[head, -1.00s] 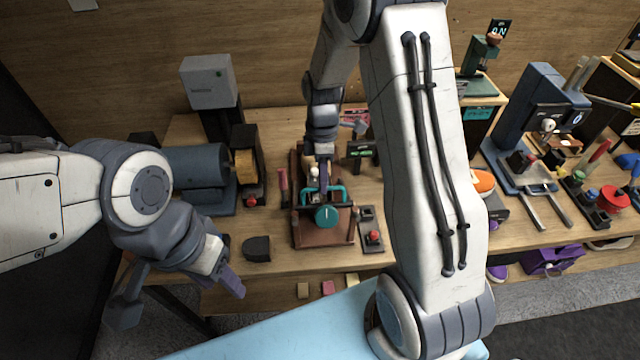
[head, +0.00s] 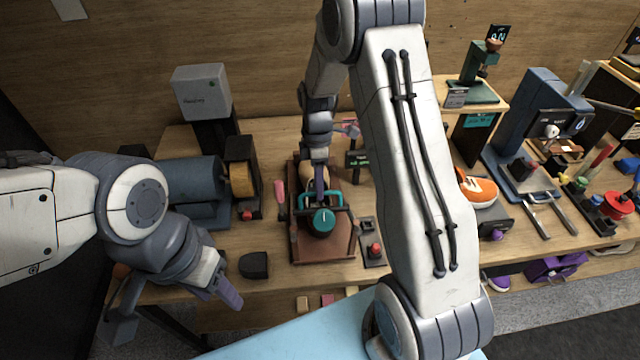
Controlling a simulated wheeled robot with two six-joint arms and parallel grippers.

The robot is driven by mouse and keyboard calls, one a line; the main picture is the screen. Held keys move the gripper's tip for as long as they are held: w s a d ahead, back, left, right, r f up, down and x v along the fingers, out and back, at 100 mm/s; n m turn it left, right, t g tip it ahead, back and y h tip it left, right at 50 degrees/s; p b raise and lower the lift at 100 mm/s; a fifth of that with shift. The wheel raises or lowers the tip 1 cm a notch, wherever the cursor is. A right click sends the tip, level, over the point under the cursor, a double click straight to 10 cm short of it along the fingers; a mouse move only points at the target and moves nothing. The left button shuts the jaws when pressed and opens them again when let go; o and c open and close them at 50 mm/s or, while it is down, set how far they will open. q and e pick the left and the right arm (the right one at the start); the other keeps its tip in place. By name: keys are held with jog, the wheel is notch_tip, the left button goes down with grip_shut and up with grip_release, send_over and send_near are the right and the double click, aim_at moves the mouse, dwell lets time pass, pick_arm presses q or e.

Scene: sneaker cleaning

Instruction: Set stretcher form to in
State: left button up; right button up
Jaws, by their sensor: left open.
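The stretcher stands on a brown board (head: 341,240) in the middle of the bench, with a teal knob (head: 321,221) at its front and a teal frame. A tan piece (head: 305,174), perhaps the stretcher form, shows partly behind the frame. My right gripper (head: 319,188) reaches down from above onto the stretcher, just behind the teal knob. Its fingertips are partly hidden, so I cannot tell whether it is shut or touching. My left gripper (head: 176,307) is open and empty, off the bench's front left, its fingers spread wide apart.
A grinder-like machine (head: 193,187) stands left of the stretcher. A small red-button box (head: 373,251) sits just right of the board. A dark block (head: 254,265) lies at the front left. An orange sneaker (head: 478,191) is further right, past my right arm.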

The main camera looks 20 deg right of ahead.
jog(key=shift+s, duration=0.15)
pick_arm(q)
notch_tip(320, 180, down, 2)
jog(key=shift+f+b, duration=0.15)
jog(key=shift+b, duration=1)
pick_arm(e)
notch_tip(320, 180, up, 10)
jog(key=w, duration=0.1)
jog(key=shift+w+d+r, duration=0.2)
jog(key=shift+w+d, duration=0.05)
jog(key=shift+w, duration=0.15)
